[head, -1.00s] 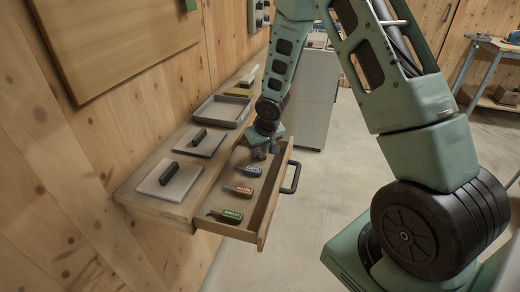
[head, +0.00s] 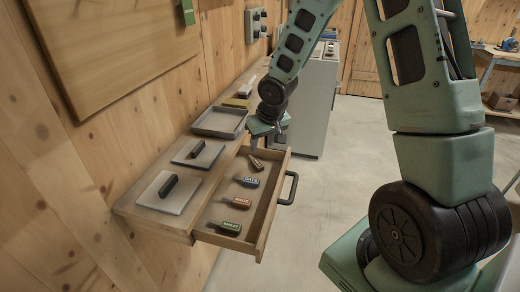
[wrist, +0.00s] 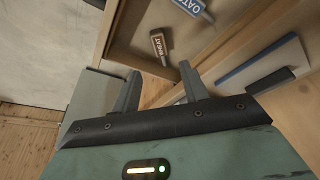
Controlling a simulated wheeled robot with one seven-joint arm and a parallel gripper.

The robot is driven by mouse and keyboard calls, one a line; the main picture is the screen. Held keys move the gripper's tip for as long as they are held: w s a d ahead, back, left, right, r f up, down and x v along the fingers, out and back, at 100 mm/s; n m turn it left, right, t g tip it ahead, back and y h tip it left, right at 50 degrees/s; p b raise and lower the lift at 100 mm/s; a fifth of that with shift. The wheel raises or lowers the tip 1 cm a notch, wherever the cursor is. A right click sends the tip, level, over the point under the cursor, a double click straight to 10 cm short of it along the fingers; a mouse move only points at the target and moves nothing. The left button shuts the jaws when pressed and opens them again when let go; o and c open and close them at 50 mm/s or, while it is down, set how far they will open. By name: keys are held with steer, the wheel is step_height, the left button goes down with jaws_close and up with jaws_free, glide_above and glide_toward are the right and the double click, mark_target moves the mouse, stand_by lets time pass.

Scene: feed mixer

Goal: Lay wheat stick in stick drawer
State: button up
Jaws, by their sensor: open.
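The wheat stick (head: 256,162), brown with a pale label, lies in the open stick drawer (head: 268,218), at its far end. It lies at a different angle from the other sticks. In the wrist view the wheat stick (wrist: 160,46) shows its WHEAT label, just beyond the fingertips and apart from them. My gripper (head: 262,140) is over the drawer's far end, above the wheat stick. In the wrist view my gripper (wrist: 161,72) is open, with nothing between its fingers.
In the drawer lie a blue-labelled oats stick (head: 247,181), an orange-labelled stick (head: 237,202) and a green-labelled stick (head: 225,227). The drawer's black handle (head: 290,188) juts out right. Lidded panels and a grey tray (head: 219,122) sit on the shelf.

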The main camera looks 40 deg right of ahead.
steer(key=s+a+r+n+g, duration=0.1)
steer(key=s+a+r+n, duration=0.1)
steer(key=s+a+r, duration=0.3)
steer(key=s+a+n, duration=0.1)
steer(key=s+a, duration=0.2)
steer(key=a, duration=0.4)
steer(key=s+a+r+n+g, duration=0.1)
steer(key=s+a+r+n, duration=0.1)
steer(key=s+a+r, duration=0.3)
steer(key=s+a+n+g, duration=0.1)
steer(key=s+a+n, duration=0.1)
steer(key=s+a, duration=0.2)
steer(key=s+a+n+y, duration=0.1)
steer(key=s+a, duration=0.3)
steer(key=s, duration=0.6)
steer(key=shift+s+a+r+n+g, duration=0.3)
steer(key=shift+s+r+n+g, duration=0.1)
steer(key=shift+n, duration=0.2)
